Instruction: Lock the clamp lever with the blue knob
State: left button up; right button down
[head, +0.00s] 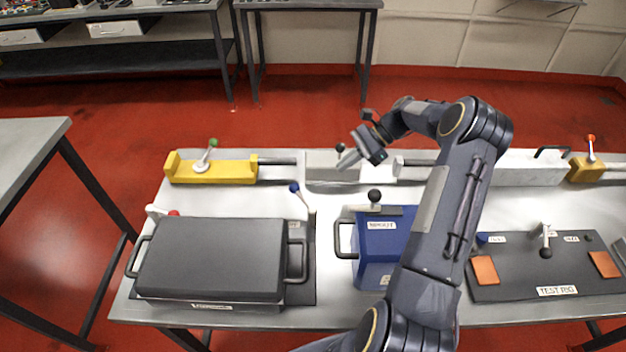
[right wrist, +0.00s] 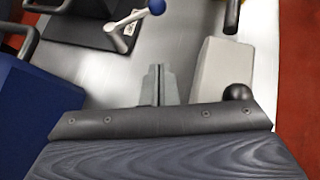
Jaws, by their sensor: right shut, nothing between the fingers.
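The blue knob (head: 294,187) tops a pale clamp lever (head: 303,198) at the upper right corner of the dark case (head: 212,258). The lever slants from its base toward the upper left in the head view. In the right wrist view the blue knob (right wrist: 157,7) and its lever show at the top, on a dark plate. My right gripper (head: 345,162) is shut and empty, over the grey block behind the bench's middle, right of the knob and apart from it. Its closed fingers (right wrist: 156,83) show in the wrist view. My left gripper is not in view.
A red-knobbed lever (head: 173,213) is at the case's left corner. A blue box (head: 385,236) with a black-knobbed lever stands right of the case. A yellow fixture (head: 212,172) with a green knob is behind. A grey block (right wrist: 222,78) lies beside my fingers.

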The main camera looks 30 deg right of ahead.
aim_at(302, 198)
jog(key=p+x, duration=0.2)
jog(key=x, duration=0.5)
jog(key=shift+a, duration=0.25)
jog(key=shift+w+a+r+p, duration=0.1)
jog(key=shift+w+a+p, duration=0.15)
jog(key=shift+a, duration=0.45)
jog(key=shift+w+a+f+p, duration=0.1)
jog(key=shift+a+p, duration=0.2)
jog(key=shift+a, duration=0.4)
jog(key=shift+w+a+r+p, duration=0.1)
jog(key=shift+w+a+p, duration=0.15)
jog(key=shift+a, duration=0.45)
